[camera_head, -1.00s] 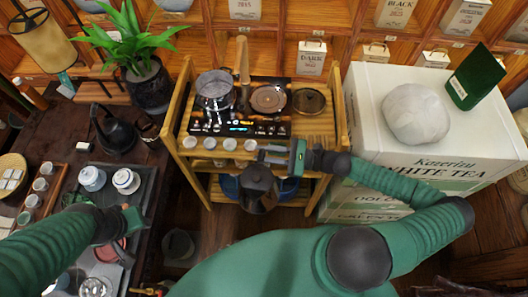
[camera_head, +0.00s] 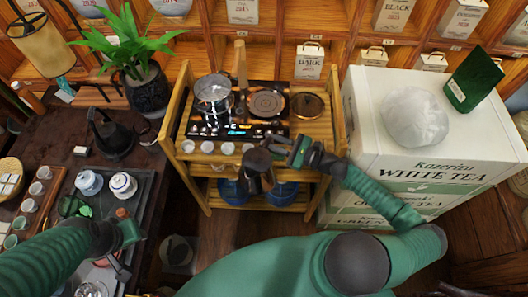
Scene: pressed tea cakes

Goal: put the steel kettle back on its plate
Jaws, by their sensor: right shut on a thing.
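The steel kettle (camera_head: 258,178), dark on top with a shiny metal side, hangs in front of the wooden stand. My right gripper (camera_head: 279,150) is shut on the kettle at its upper right side. The round dark plate (camera_head: 267,104) is bare, on the black cooker panel (camera_head: 240,129) on top of the stand, behind and above the kettle in the picture. My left gripper (camera_head: 120,266) is over the tea tray at the left, far from the kettle; its jaw opening is not clear.
A glass pot (camera_head: 212,92) stands left of the plate, and a round dark disc (camera_head: 307,105) lies to its right. Several small white cups (camera_head: 207,147) line the stand's front edge, close behind the kettle. White tea boxes (camera_head: 365,135) stand at the right.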

